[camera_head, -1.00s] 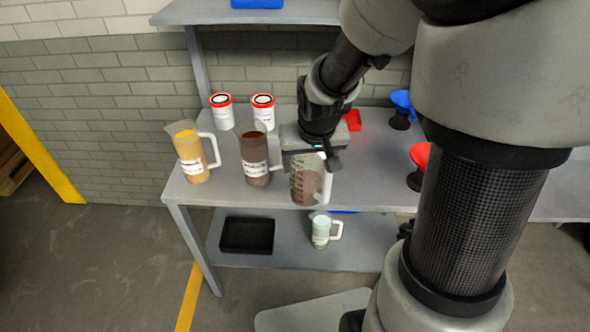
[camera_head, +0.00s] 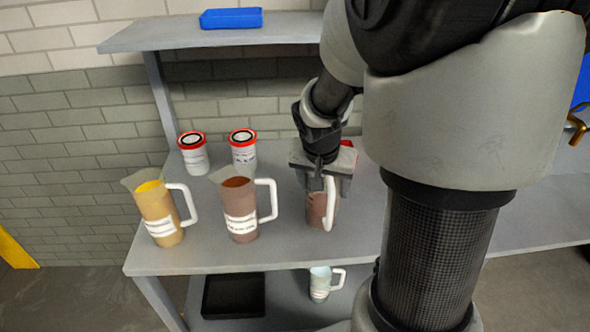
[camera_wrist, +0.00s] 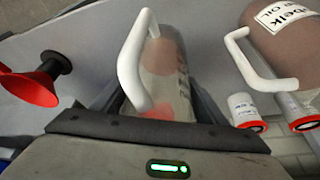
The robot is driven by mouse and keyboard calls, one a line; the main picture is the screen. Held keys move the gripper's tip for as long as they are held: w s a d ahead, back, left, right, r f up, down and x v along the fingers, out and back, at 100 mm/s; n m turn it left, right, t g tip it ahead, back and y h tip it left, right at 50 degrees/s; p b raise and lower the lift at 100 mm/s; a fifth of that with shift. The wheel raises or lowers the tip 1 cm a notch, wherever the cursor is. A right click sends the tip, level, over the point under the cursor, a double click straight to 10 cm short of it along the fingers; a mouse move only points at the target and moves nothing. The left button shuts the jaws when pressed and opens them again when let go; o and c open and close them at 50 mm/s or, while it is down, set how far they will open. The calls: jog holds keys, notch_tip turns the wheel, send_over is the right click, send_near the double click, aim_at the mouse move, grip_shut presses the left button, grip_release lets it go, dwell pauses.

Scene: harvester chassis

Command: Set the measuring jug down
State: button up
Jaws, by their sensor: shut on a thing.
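The measuring jug (camera_head: 316,208), clear with brown contents and a white handle, is under my gripper (camera_head: 322,180) at the right of the row of jugs. It looks upright, with its handle facing the head camera. In the wrist view the jug (camera_wrist: 165,75) is between the two fingers of my gripper (camera_wrist: 155,100), which is shut on it. The jug's base is low over or on the grey worktop (camera_head: 285,245); I cannot tell if it touches. My gripper hides the jug's top.
A brown-filled jug (camera_head: 240,212) and a yellow-filled jug (camera_head: 158,215) stand to the left. Two red-lidded white tubs (camera_head: 194,155) (camera_head: 243,150) stand behind. A red funnel (camera_wrist: 35,85) shows in the wrist view. Below are a black tray (camera_head: 232,295) and a small jug (camera_head: 320,287).

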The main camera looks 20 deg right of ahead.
aim_at(323, 196)
jog(key=shift+f+b, duration=0.3)
jog(key=shift+f, duration=1.55)
jog(key=o, duration=1.4)
jog(key=shift+o, duration=0.2)
